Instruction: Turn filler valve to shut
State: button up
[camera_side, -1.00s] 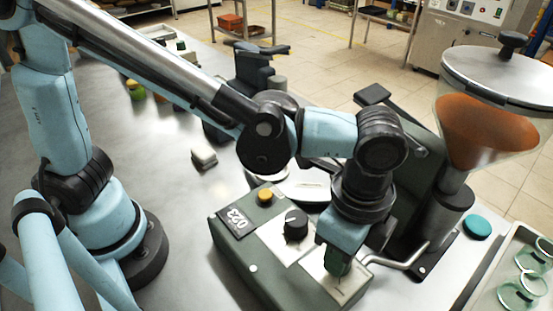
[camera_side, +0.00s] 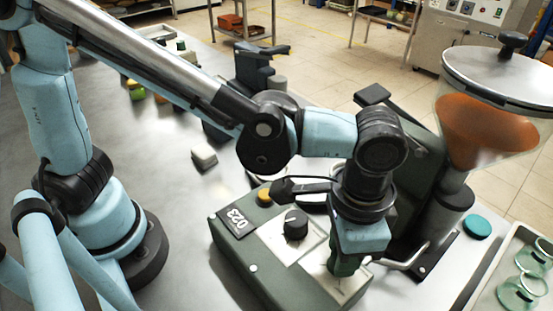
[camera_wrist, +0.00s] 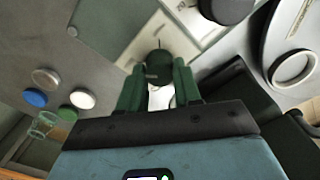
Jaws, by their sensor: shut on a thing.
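The filler's grey-green control box (camera_side: 240,255) carries a pale panel and a label reading 023. A black knob (camera_side: 296,222) with a white mark stands on it. My gripper (camera_side: 344,267) points down at the box's right part. In the wrist view my gripper's green fingers (camera_wrist: 157,88) are shut on a dark round knob (camera_wrist: 159,66) with a thin pointer line. This knob is mostly hidden by the fingers in the side view. I cannot tell from its marks which setting it points to. The other knob also shows at the top of the wrist view (camera_wrist: 226,8).
A yellow button (camera_side: 264,197) sits at the box's back corner. The hopper (camera_side: 487,130) with orange contents stands at right, with a bent metal lever (camera_side: 408,262) below. A teal lid (camera_side: 477,226) and a tray of jars (camera_side: 505,240) lie right. The table left of the box is mostly clear.

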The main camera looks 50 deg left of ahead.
dwell(0.4)
jog(key=o, duration=1)
jog(key=shift+o, duration=0.2)
notch_tip(320, 180, up, 12)
jog(key=w+a+f+n+t, duration=0.1)
jog(key=a+f+n+t, duration=0.1)
jog(key=a, duration=0.7)
jog(key=w+a+f+n+t, duration=0.1)
jog(key=a+f+n+t, duration=0.1)
jog(key=a, duration=0.7)
jog(key=w+a+f+n+t, duration=0.1)
jog(key=a+f+n+t, duration=0.2)
jog(key=a, duration=0.7)
jog(key=shift+w, duration=0.25)
